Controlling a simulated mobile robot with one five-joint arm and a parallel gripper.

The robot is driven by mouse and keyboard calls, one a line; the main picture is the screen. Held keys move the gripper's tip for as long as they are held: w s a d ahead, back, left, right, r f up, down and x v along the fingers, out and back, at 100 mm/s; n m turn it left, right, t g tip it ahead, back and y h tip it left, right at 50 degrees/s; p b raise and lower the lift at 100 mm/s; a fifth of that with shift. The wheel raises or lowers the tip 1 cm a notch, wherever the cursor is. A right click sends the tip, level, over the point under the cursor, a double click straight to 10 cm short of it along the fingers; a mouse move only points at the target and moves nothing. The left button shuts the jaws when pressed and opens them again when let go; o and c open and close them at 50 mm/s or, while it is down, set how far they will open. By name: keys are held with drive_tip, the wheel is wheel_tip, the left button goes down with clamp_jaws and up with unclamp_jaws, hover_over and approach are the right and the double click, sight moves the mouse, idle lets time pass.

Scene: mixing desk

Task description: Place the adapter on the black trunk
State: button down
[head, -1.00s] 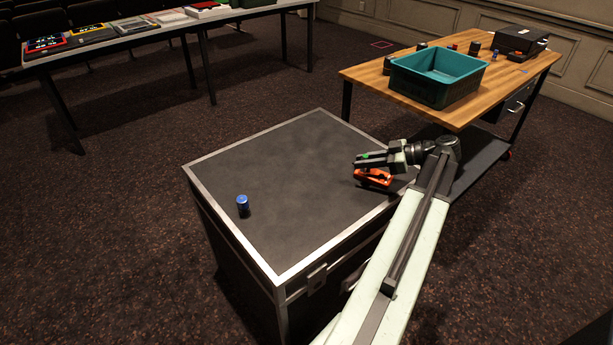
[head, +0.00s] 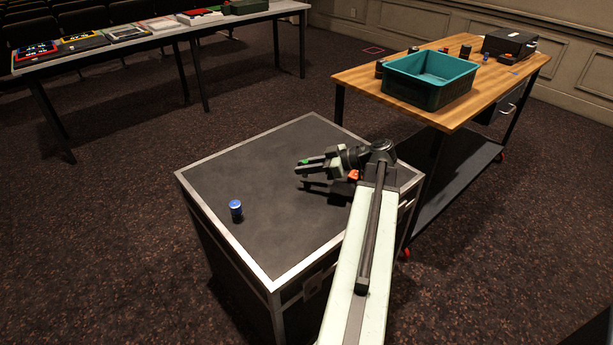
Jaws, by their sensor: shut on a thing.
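The black trunk (head: 265,165) has a dark flat top with a pale metal rim and stands in front of me. My gripper (head: 303,168) is low over the right half of the trunk top, pointing left. A blue cylinder (head: 236,209) stands upright on the trunk's left part.
A wooden workbench (head: 360,82) at the right back holds a teal bin (head: 430,80), a black box (head: 510,43) and several small items. A long table (head: 150,37) with trays stands at the back left. The trunk's middle and far left are clear.

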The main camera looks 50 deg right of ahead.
sight(306, 176)
wheel_tip(306, 176, down, 4)
drive_tip(key=b, duration=0.4)
drive_tip(key=shift+r, duration=0.25)
drive_tip(key=shift+f, duration=0.2)
drive_tip(key=c, duration=1.3)
unclamp_jaws()
drive_tip(key=shift+r, duration=0.1)
